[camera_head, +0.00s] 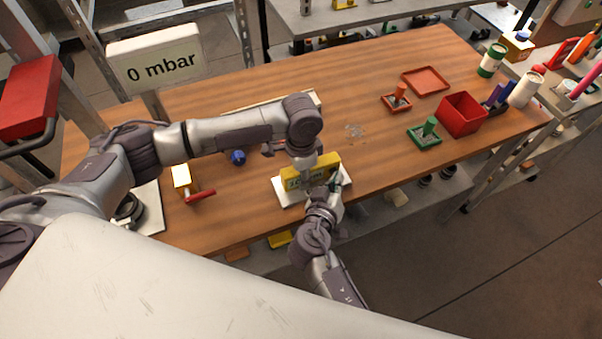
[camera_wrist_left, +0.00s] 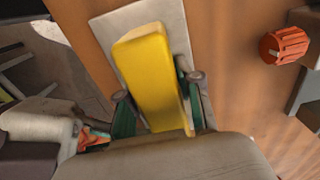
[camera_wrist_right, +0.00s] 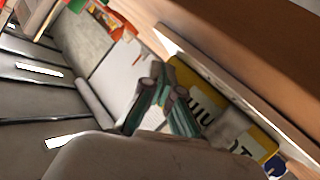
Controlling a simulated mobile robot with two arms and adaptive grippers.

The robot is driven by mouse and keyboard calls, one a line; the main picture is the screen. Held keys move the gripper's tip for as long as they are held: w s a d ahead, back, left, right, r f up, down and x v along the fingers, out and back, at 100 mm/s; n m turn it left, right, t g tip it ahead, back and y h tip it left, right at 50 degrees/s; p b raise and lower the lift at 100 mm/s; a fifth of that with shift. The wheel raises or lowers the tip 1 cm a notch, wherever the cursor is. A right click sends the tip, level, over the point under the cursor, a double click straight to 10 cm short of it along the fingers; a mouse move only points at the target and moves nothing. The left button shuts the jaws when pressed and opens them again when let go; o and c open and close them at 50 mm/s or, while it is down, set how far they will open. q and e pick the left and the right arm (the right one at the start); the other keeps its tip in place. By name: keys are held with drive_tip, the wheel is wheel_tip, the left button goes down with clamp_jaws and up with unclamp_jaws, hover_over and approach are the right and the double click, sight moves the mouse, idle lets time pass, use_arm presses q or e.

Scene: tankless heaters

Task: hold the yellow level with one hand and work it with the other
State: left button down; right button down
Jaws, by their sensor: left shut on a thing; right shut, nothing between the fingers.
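The yellow level (camera_head: 294,184) is a block-like body with a display carrying dark characters on its front face. It stands on a white plate (camera_head: 284,198) at the table's front edge. My left gripper (camera_head: 306,163) comes down from above and is shut on it; in the left wrist view the yellow body (camera_wrist_left: 146,62) lies between the green-padded fingers (camera_wrist_left: 157,100). My right gripper (camera_head: 330,187) is shut and empty in front of the level's right part. In the right wrist view, its closed tips (camera_wrist_right: 160,82) are beside the display face (camera_wrist_right: 215,100); I cannot tell whether they touch.
A "0 mbar" sign (camera_head: 155,65) stands at the table's back left. A yellow block with a red handle (camera_head: 200,196) and a blue knob (camera_head: 238,157) are left of the level. A red bin (camera_head: 463,115), a red tray (camera_head: 425,80) and a green-handled piece (camera_head: 425,135) stand to the right.

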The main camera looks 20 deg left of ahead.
drive_tip(key=shift+w+a, duration=0.15)
idle(0.4)
drive_tip(key=shift+s+d, duration=0.45)
drive_tip(key=shift+s, duration=0.05)
drive_tip(key=s+d, duration=0.3)
drive_tip(key=s, duration=0.1)
drive_tip(key=shift+s+d, duration=0.35)
drive_tip(key=shift+d, duration=0.05)
use_arm(q)
drive_tip(key=c, duration=0.7)
unclamp_jaws()
